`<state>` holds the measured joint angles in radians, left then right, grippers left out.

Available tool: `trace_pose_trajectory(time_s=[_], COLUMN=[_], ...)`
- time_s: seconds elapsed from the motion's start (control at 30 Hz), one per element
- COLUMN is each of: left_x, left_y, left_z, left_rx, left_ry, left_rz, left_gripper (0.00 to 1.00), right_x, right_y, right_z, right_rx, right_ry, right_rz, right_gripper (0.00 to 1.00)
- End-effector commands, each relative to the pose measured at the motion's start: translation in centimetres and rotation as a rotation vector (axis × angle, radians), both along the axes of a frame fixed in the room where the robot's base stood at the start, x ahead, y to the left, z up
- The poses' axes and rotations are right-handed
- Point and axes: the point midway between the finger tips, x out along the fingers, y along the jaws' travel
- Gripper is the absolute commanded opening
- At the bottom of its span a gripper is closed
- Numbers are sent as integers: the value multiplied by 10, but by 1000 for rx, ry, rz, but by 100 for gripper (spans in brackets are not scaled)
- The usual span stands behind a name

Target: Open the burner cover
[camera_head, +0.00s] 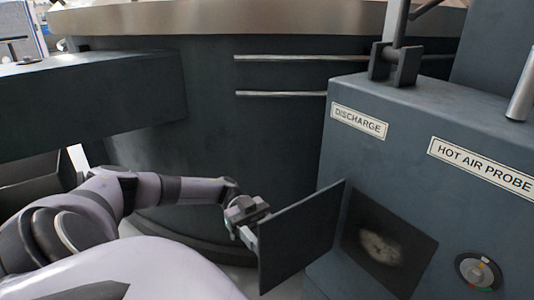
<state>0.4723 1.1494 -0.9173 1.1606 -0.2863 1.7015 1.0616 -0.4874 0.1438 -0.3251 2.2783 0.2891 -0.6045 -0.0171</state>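The burner cover (303,237) is a flat dark grey plate at lower centre. It stands swung out from the front of the blue-grey machine housing, hinged side toward the opening. The uncovered burner opening (378,246) is a dark square with a pale, glowing-looking patch inside. My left gripper (248,222) is at the cover's outer left edge, close to or touching it. Its fingertips are small and partly hidden, so I cannot tell whether they are shut on the edge. My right gripper is not in view.
The housing (450,120) carries a DISCHARGE label (359,121), a HOT AIR PROBE label (484,168) and a round dial (479,271) right of the opening. A lever bracket (394,62) stands on top. A large dark drum (225,140) stands behind my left arm.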

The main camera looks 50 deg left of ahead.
Motion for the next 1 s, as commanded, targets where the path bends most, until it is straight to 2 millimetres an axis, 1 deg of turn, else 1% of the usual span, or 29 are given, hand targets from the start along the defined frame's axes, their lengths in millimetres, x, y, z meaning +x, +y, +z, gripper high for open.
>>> trace_pose_trajectory(time_s=[0.13,0.23,0.5,0.7,0.83,1.0], left_x=[1,2,4,5,6,5], left_y=[3,10,43,62,68,71], left_z=[0,-1,-1,-1,-1,0], left_rx=[1,2,1,1,0,-1], left_ry=[0,-1,-1,-1,-1,0], left_rz=[1,3,3,2,1,-1], left_gripper=[54,54,54,54,54,54], right_x=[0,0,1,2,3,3], right_y=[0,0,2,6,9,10], right_z=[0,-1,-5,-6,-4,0], right_rx=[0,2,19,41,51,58], right_ry=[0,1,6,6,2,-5], right_rz=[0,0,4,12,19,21], right_gripper=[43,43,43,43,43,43])
